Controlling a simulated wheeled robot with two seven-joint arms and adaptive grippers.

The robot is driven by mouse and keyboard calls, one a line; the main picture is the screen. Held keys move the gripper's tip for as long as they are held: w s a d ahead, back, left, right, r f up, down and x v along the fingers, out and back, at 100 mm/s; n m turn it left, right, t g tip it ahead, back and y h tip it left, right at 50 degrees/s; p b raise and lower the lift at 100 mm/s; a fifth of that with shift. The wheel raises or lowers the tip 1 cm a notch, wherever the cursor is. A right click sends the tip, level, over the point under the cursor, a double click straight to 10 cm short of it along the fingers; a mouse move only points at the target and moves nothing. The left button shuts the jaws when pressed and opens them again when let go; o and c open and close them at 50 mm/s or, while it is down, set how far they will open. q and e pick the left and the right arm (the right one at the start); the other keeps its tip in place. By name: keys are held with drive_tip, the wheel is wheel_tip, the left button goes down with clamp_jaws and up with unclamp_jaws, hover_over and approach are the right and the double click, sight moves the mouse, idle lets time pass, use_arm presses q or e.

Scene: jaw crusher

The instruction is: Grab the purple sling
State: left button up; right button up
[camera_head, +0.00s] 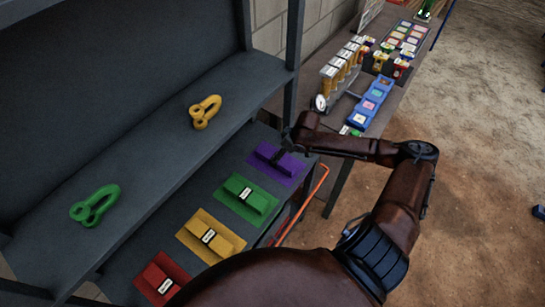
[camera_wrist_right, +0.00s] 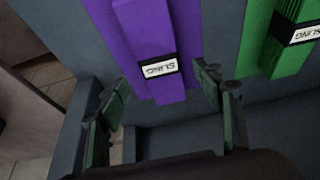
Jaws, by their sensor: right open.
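The purple sling (camera_head: 265,153) lies folded on the lower shelf at its right end, beside the green sling (camera_head: 247,196). In the right wrist view the purple sling (camera_wrist_right: 158,35) fills the upper middle, its white SLING label facing up. My right gripper (camera_head: 290,146) is over the near end of the purple sling. In the wrist view my right gripper (camera_wrist_right: 163,95) is open, with one finger on each side of the sling's near end. I cannot tell whether the fingers touch it. My left gripper is not in view.
A yellow sling (camera_head: 211,236) and a red sling (camera_head: 163,278) lie further along the lower shelf (camera_head: 222,172). Yellow (camera_head: 204,111) and green (camera_head: 95,206) shackles rest on the upper shelf. A shelf post (camera_head: 294,35) stands close to my right gripper. A table with bins stands behind.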

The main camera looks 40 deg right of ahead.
drive_tip(key=shift+f, duration=0.8)
drive_tip(key=shift+w+a+f, duration=0.2)
drive_tip(key=shift+w+f, duration=0.5)
drive_tip(key=shift+f, duration=0.3)
drive_tip(key=shift+x, duration=1.1)
drive_tip(key=shift+f, duration=0.1)
drive_tip(key=c, duration=1.2)
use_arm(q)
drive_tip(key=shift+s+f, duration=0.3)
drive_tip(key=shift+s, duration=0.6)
use_arm(e)
drive_tip(key=shift+w, duration=0.1)
clamp_jaws()
